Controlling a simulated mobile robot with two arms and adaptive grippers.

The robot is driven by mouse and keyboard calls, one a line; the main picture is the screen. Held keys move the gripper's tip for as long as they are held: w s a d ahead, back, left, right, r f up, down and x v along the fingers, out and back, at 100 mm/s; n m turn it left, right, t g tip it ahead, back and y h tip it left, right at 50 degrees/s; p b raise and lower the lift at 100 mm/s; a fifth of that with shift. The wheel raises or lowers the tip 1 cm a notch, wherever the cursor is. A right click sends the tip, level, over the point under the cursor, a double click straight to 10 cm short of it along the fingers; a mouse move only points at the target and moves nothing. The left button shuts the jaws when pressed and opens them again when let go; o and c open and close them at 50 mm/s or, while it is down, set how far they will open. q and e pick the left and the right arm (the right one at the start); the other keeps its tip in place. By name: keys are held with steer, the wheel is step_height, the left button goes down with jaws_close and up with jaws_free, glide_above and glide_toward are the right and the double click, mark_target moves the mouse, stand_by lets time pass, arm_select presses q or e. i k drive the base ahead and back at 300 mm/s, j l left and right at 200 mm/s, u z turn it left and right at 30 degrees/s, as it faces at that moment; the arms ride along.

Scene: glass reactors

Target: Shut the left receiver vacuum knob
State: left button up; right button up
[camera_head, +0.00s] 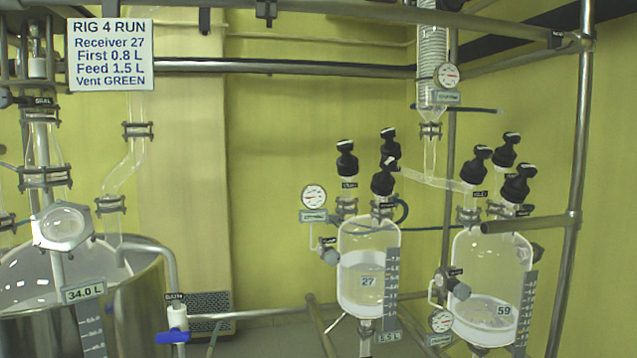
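The left receiver (350,268) is a clear glass vessel marked 27, partly filled with whitish liquid. Several black knobs sit on its top: one at the left (346,160), one at the back (389,143) and one in front (384,180). Each has a pale mark on its cap. Small black tags hang below them, but their words are too small to read, so I cannot tell which knob is the vacuum one. A dark side knob (330,254) sits at the receiver's left, below a round gauge (313,195). Neither of my grippers is in view.
A second receiver (490,262) marked 59, with similar black knobs (520,184), stands at the right. A steel vessel (130,300) and a blue-handled valve (173,337) are at the left. Metal rails (570,200) frame the rig. A sign (110,55) hangs upper left.

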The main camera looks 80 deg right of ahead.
mark_target(391, 166)
steer(key=z, duration=3.1)
steer(key=i+u, duration=0.4)
steer(key=i, duration=0.2)
steer(key=i+l+u, duration=0.35)
steer(key=i, duration=0.2)
